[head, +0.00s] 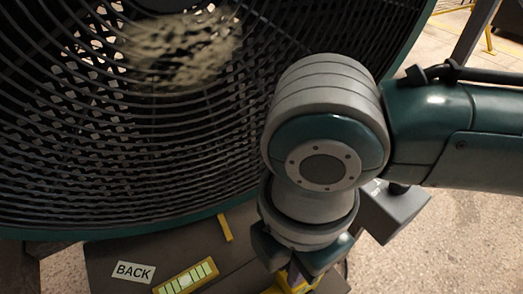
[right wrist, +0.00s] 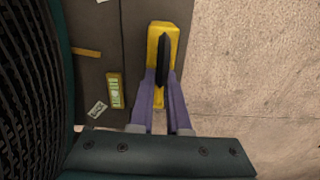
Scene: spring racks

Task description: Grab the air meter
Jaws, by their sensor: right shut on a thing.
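The yellow thing with a black upper part, which I take to be the air meter, is at the top centre of the right wrist view (right wrist: 163,32). My right gripper (right wrist: 162,76) is shut on it, with one purple finger on each side. In the head view the right gripper (head: 293,272) points down at the bottom edge, and only a little of the yellow body shows there. The air meter's lower end is partly hidden between the fingers. My left gripper is in neither view.
A large round fan with a black grille (head: 150,130) fills the left of the head view, close to my right arm. Below it is a dark surface with a "BACK" label (head: 133,272) and a yellow-green strip (head: 186,279). Pale floor (right wrist: 250,70) lies open to the right.

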